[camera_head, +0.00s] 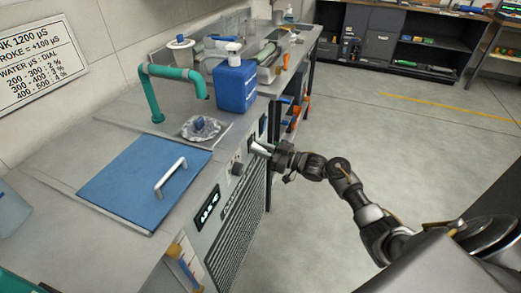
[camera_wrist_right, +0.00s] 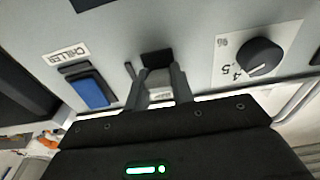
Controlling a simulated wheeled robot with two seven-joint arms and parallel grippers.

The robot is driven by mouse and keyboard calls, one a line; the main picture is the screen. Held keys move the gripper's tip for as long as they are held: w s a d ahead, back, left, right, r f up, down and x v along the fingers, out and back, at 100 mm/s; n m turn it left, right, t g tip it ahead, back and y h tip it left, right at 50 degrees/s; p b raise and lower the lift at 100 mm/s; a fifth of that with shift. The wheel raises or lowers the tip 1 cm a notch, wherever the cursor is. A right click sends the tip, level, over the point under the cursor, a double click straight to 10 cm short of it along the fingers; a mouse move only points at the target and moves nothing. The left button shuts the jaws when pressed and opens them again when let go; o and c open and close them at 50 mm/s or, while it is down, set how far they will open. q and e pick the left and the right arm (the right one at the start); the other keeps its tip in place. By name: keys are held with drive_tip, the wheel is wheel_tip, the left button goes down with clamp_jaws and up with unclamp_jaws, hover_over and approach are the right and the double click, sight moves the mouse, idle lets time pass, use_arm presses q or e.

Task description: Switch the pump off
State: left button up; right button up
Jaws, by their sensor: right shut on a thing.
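The ink unit's front panel (camera_head: 228,190) faces right in the head view. My right gripper (camera_head: 258,149) is at this panel, beyond the dial knob (camera_head: 237,167). In the right wrist view my right gripper (camera_wrist_right: 157,76) has its two fingers close together against the panel, around a small part beside a black piece (camera_wrist_right: 157,57). The fingers partly hide that part, and I read no pump label on it. A blue rocker switch (camera_wrist_right: 92,92) labelled as chiller is to the left, and the numbered dial (camera_wrist_right: 259,57) is to the right. My left gripper is out of view.
A blue lid with a handle (camera_head: 170,178), a teal pipe (camera_head: 153,95), and a blue jug (camera_head: 236,86) are on top of the unit. A lit display (camera_head: 207,208) is lower on the front. The floor to the right is clear.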

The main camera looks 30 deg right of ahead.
drive_tip(key=o, duration=1)
drive_tip(key=shift+s+d+f, duration=0.1)
drive_tip(key=shift+s+d, duration=0.25)
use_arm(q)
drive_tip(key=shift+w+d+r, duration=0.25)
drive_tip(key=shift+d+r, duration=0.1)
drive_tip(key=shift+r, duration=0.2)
use_arm(e)
drive_tip(key=v, duration=0.9)
drive_tip(key=shift+s+d, duration=0.25)
drive_tip(key=shift+s, duration=0.05)
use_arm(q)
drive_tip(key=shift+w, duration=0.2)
